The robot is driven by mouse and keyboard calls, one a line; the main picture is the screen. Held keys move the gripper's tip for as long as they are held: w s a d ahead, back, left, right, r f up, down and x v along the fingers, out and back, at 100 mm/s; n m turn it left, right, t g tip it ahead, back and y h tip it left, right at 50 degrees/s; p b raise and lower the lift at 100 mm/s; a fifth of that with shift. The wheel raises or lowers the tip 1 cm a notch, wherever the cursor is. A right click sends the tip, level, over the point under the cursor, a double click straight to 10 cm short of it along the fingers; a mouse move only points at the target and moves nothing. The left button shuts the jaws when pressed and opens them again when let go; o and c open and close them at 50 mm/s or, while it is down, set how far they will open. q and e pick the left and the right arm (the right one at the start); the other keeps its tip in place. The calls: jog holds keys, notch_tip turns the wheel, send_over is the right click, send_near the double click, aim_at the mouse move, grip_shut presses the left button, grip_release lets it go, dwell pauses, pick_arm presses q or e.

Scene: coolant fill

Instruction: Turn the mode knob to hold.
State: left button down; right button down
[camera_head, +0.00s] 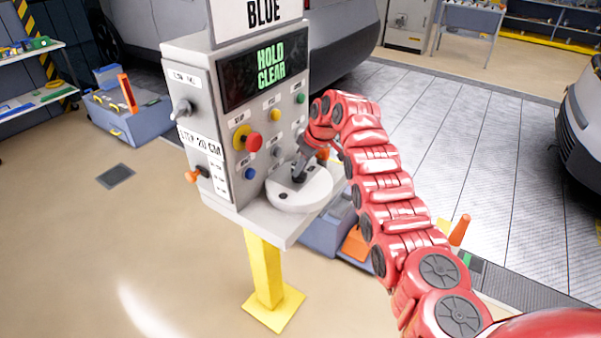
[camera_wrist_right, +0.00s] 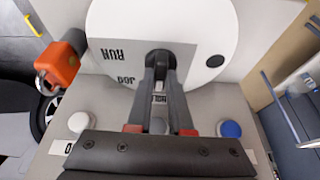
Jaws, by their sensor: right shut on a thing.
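The grey control box (camera_head: 222,120) stands on a yellow post, and its display (camera_head: 265,68) reads HOLD CLEAR. A white round disc (camera_head: 312,197) juts from its lower front. The disc (camera_wrist_right: 112,22) also shows in the right wrist view, with a grey label plate (camera_wrist_right: 121,62) reading RUN and JOG upside down; a third word is partly hidden between the fingers. My right gripper (camera_head: 298,176) reaches down at the disc. In the right wrist view my right gripper (camera_wrist_right: 160,76) is shut on the dark mode knob (camera_wrist_right: 158,56), whose pointing direction I cannot tell. My left gripper is out of view.
A red button (camera_head: 254,141) on a yellow base and several small coloured buttons sit close to my right gripper. An orange part (camera_wrist_right: 62,66) is beside the disc. Levers (camera_head: 181,109) stick out on the left side. Open floor lies left of the post.

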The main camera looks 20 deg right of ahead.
jog(key=shift+n, duration=0.3)
jog(key=c, duration=0.8)
grip_release()
jog(key=shift+r, duration=0.1)
jog(key=shift+d+r+b, duration=0.15)
jog(key=shift+r+b, duration=0.15)
jog(key=shift+r, duration=0.05)
jog(key=b+v, duration=0.2)
jog(key=v, duration=1.4)
jog(key=shift+s+r, duration=0.15)
jog(key=shift+r, duration=0.15)
jog(key=shift+f, duration=0.1)
